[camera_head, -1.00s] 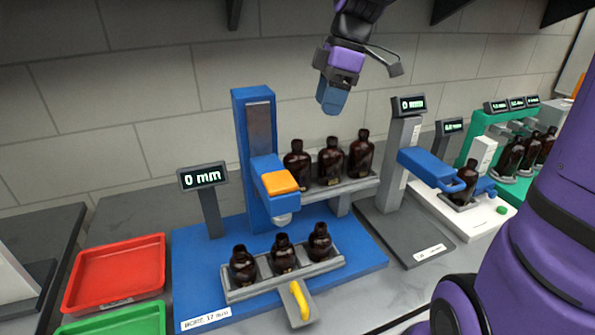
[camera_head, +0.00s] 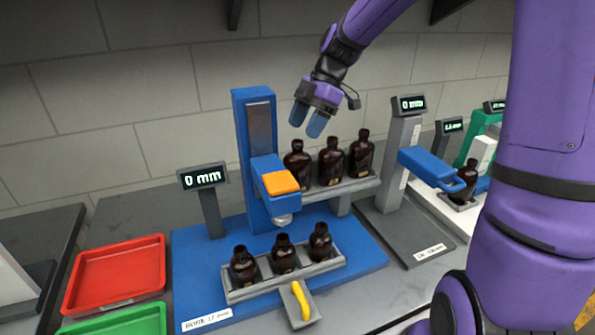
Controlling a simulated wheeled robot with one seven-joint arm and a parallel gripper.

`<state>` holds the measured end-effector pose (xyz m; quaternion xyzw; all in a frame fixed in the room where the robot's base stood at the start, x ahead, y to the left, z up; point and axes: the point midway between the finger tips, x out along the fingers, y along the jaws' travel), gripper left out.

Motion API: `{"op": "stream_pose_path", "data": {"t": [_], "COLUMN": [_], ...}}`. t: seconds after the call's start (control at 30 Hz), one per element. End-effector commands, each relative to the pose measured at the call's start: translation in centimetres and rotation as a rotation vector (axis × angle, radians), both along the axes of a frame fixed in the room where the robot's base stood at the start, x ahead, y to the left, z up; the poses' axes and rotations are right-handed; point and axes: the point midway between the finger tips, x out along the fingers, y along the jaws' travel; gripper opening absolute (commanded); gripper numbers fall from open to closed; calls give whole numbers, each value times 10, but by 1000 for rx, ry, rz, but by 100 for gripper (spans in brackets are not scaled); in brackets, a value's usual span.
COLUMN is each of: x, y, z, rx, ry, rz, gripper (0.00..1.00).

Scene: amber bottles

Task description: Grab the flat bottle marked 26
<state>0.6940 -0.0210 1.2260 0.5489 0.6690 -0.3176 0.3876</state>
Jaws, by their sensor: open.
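Three amber bottles stand in a row on the raised grey shelf (camera_head: 345,190) behind the blue press: a left one (camera_head: 297,168), a middle one (camera_head: 330,166) and a right one (camera_head: 361,154). Three more amber bottles stand in the front grey rack: left (camera_head: 243,267), middle (camera_head: 284,255) and right (camera_head: 320,243). Any number marks are too small to read, so I cannot tell which bottle is 26. My gripper (camera_head: 307,122) is open and empty, its blue fingers pointing down just above the left and middle shelf bottles, apart from them.
The blue press (camera_head: 253,150) with an orange block stands left of the shelf. A display reading 0 mm (camera_head: 203,177) and a red tray (camera_head: 117,274) are at left. A grey column gauge (camera_head: 402,150) and another bottle (camera_head: 466,183) are at right.

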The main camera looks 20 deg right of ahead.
Motion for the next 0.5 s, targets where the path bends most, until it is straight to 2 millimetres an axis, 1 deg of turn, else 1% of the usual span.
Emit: {"op": "stream_pose_path", "data": {"t": [0.3, 0.4, 0.5], "x": [-3, -3, -4], "y": [16, 20, 21], "z": [-37, -44, -46], "rx": [0, 0, 0], "ry": [3, 2, 1], "rz": [1, 1, 0], "gripper": [59, 59, 59]}}
